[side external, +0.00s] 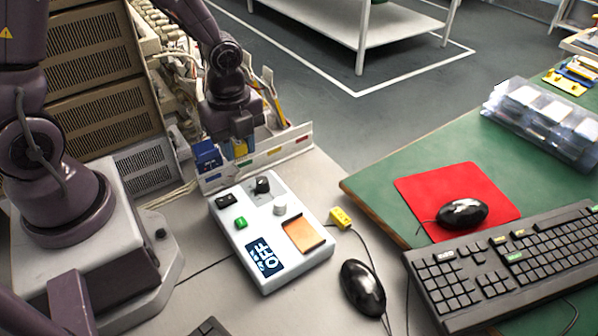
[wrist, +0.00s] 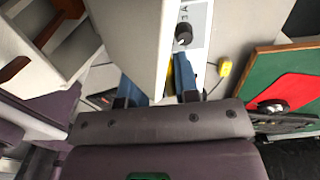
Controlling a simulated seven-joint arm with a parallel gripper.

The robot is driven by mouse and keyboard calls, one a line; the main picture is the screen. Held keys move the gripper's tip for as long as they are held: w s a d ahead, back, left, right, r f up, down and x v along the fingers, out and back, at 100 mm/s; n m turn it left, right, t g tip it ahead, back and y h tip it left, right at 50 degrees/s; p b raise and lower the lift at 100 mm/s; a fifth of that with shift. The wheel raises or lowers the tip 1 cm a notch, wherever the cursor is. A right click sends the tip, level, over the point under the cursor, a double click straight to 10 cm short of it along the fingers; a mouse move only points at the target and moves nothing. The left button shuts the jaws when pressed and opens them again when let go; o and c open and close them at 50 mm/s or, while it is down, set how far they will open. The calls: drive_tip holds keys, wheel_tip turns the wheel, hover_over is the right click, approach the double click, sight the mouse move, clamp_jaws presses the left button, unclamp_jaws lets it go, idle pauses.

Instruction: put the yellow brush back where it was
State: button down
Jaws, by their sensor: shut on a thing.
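My gripper (side external: 241,130) is at the white rack (side external: 262,160), behind its front wall, and is shut on a yellow piece (side external: 240,148), which looks like the yellow brush. The piece is low between the blue fingers, near the green label; most of it is hidden. In the wrist view, a yellow sliver (wrist: 171,77) shows beside the right finger, and a white panel covers much of the space between the fingers. I cannot tell whether the piece touches the rack floor. Another tool with a yellow-orange handle (side external: 281,115) leans in the rack on the right.
The front wall carries blue, green, yellow and red labels. A white control box (side external: 270,232) with knobs and an OFF display lies just in front. A yellow connector (side external: 341,217) and a black mouse (side external: 362,289) lie right of it.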

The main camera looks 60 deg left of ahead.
drive_tip(key=w+f, duration=0.4)
drive_tip(key=w, duration=0.4)
hover_over(299, 175)
wheel_tip(299, 175, down, 6)
drive_tip(key=shift+s+r, duration=0.1)
drive_tip(key=shift+r, duration=0.05)
drive_tip(key=shift+f, duration=1.6)
drive_tip(key=c, duration=0.9)
unclamp_jaws()
drive_tip(key=shift+f, duration=0.15)
drive_tip(key=shift+o, duration=0.2)
